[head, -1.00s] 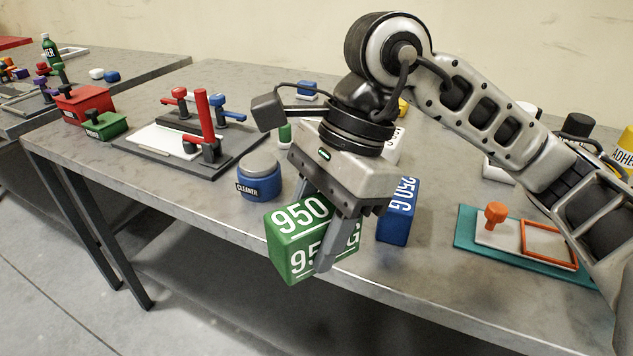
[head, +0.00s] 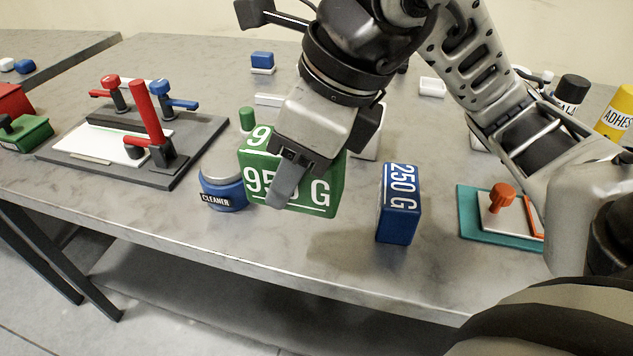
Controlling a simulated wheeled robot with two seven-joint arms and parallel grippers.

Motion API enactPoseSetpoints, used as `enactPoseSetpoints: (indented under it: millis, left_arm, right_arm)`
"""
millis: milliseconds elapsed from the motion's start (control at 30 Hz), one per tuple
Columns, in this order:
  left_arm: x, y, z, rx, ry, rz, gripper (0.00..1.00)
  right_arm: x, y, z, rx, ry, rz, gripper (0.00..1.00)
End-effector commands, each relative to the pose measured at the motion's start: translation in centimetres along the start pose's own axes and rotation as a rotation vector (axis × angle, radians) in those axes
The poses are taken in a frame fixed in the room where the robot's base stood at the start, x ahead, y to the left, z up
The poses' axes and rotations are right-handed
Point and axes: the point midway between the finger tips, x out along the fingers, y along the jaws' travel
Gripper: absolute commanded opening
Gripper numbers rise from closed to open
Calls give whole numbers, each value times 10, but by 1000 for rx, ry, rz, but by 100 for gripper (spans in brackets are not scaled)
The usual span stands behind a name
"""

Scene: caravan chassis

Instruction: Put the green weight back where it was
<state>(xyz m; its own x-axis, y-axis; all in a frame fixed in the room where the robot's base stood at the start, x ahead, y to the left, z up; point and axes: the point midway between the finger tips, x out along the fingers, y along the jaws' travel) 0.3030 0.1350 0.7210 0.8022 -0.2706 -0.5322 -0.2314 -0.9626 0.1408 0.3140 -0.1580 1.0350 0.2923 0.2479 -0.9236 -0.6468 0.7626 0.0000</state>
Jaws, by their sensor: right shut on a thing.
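The green weight (head: 325,188), a block marked 950 G, is held by my right gripper (head: 285,185). One finger shows across its near face; the other finger is hidden. The weight is over the table, just right of the blue cleaner jar (head: 222,190) in the picture. I cannot tell whether its underside touches the tabletop. The blue 250 G weight (head: 398,205) stands upright to the right, apart from the green one. A white object (head: 372,140) behind the gripper is mostly hidden. My left gripper is not in view.
The grey table (head: 330,265) has bare surface in front of the weights. A dark fixture with red and blue clamps (head: 150,140) stands left. A teal board with an orange knob (head: 475,225) lies right. Black and yellow containers (head: 617,112) stand back right, near my arm.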

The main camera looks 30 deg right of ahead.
Motion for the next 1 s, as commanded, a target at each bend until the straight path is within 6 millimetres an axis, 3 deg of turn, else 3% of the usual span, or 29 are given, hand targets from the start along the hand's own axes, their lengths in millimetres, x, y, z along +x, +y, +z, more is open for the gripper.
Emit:
enactPoseSetpoints:
  millis: [200, 400, 767, 1000]
  left_arm:
    - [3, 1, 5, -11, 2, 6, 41]
    - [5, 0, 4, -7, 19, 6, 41]
    - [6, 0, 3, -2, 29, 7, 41]
    - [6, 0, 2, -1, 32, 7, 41]
  right_arm:
    - [21, -49, -9, 8, 1, -1, 0]
    - [52, -75, -22, 2, 0, 1, 0]
    - [74, -96, -30, -1, -3, -2, 0]
    - [99, -96, -41, -3, -3, -1, 0]
